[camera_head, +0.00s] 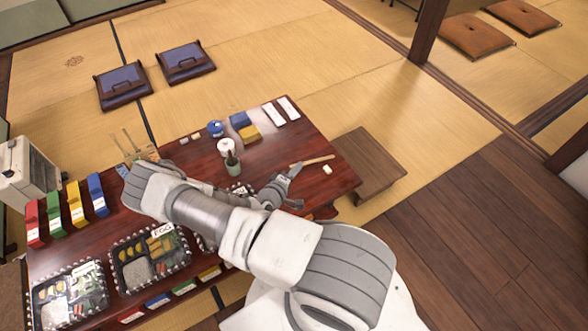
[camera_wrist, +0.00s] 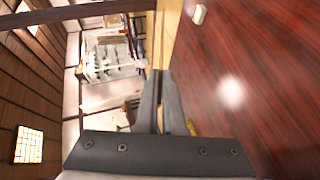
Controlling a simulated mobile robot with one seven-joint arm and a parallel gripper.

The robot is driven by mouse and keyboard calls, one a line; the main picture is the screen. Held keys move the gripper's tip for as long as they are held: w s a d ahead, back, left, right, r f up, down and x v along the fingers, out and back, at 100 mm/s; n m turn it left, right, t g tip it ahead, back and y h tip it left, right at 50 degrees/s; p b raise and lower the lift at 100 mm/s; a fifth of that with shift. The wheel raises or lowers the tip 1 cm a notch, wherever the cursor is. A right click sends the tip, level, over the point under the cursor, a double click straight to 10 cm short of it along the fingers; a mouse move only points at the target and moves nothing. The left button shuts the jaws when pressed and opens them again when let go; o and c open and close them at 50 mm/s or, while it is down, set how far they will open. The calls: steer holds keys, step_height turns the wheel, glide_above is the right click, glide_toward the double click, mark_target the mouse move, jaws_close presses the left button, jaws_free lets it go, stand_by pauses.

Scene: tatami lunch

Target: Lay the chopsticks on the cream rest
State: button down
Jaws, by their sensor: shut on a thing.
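The small cream rest (camera_head: 327,169) sits on the dark red table (camera_head: 335,183), just below and apart from the chopsticks' right end. In the wrist view the rest (camera_wrist: 199,14) is to the right of the sticks.
A green vase (camera_head: 233,163) and white container stand left of my gripper. A blue-lidded jar (camera_head: 215,129), blue and yellow boxes and white strips (camera_head: 288,108) lie farther back. Filled bento trays (camera_head: 150,257) are at the front left.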

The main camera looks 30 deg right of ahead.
steer(key=shift+f, duration=0.15)
step_height(320, 180, down, 4)
steer(key=b, duration=0.5)
steer(key=shift+f+b, duration=0.65)
steer(key=shift+f, duration=0.5)
steer(key=shift+c, duration=2.3)
jaws_free()
steer(key=shift+r, duration=0.1)
step_height(320, 180, up, 7)
steer(key=p, duration=0.8)
